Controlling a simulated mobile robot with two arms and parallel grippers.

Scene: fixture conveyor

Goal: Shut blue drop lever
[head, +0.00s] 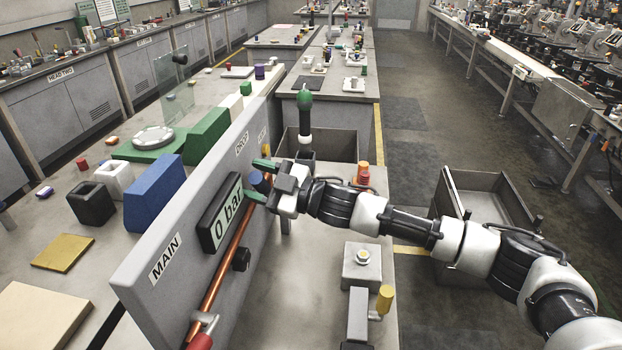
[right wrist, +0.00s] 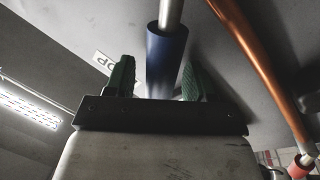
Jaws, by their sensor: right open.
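The blue drop lever's handle (head: 259,182) is on the grey upright panel (head: 190,215), beneath the DROP label (head: 242,143), mostly hidden by my right gripper in the head view. In the right wrist view the blue handle (right wrist: 166,52) sits on a metal rod and reaches down between the green fingers. My right gripper (head: 259,181) is open around it, with a finger on each side; it also shows in the right wrist view (right wrist: 157,78). I cannot tell whether a finger touches the handle. My left gripper is not in view.
A copper pipe (head: 222,268) runs along the panel, close to my right gripper. A 0 bar display (head: 221,213) and a red handle (head: 200,341) are nearby. A green-knobbed post (head: 304,115) stands behind. A grey box (head: 362,266) and yellow knob (head: 385,299) are in front.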

